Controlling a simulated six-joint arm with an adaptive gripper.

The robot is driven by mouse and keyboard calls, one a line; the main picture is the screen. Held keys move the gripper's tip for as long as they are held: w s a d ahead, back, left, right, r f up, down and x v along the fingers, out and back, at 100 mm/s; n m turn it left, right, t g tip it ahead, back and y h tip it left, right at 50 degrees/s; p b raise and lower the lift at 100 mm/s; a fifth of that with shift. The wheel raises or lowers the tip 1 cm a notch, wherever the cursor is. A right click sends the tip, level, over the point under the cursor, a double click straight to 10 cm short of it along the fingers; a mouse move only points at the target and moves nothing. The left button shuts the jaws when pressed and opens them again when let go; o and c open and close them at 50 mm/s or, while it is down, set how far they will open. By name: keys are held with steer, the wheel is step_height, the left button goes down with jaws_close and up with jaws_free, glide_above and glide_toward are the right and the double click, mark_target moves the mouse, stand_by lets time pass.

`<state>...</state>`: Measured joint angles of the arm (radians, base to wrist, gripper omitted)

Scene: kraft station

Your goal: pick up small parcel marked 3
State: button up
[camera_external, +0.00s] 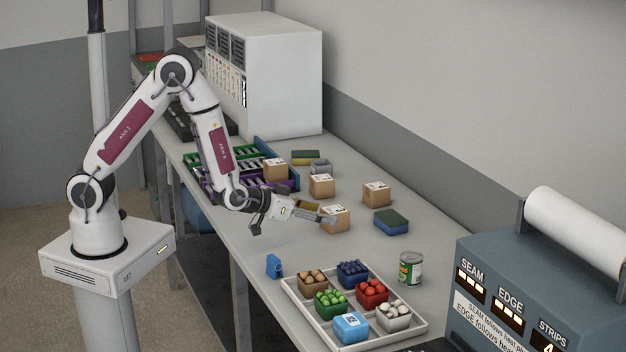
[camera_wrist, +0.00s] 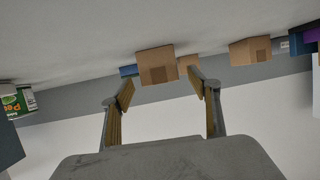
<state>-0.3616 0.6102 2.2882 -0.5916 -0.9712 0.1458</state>
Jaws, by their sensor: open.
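Several small brown parcels with white top labels stand on the grey bench: one (camera_external: 336,220) at my gripper, one (camera_external: 321,187) behind it, one (camera_external: 376,195) to the right and one (camera_external: 275,170) by the coloured racks. The label numbers are too small to read, so I cannot tell which is marked 3. My gripper (camera_external: 325,213) is open and low, its fingers reaching toward the nearest parcel. In the wrist view, which is upside down, a parcel (camera_wrist: 157,66) shows ahead of the open fingers (camera_wrist: 164,88), roughly between their tips. Contact is unclear.
A blue-green sponge (camera_external: 391,222) lies right of the nearest parcel. A can (camera_external: 410,268) stands nearer the camera. A white tray (camera_external: 376,336) holds punnets, with a small blue object (camera_external: 274,266) beside it. A machine (camera_external: 500,262) fills the right front.

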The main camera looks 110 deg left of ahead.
mark_target(335, 214)
steer(key=shift+x, duration=2.6)
steer(key=shift+w+r, duration=0.1)
steer(key=shift+r, duration=0.05)
steer(key=c, duration=1.2)
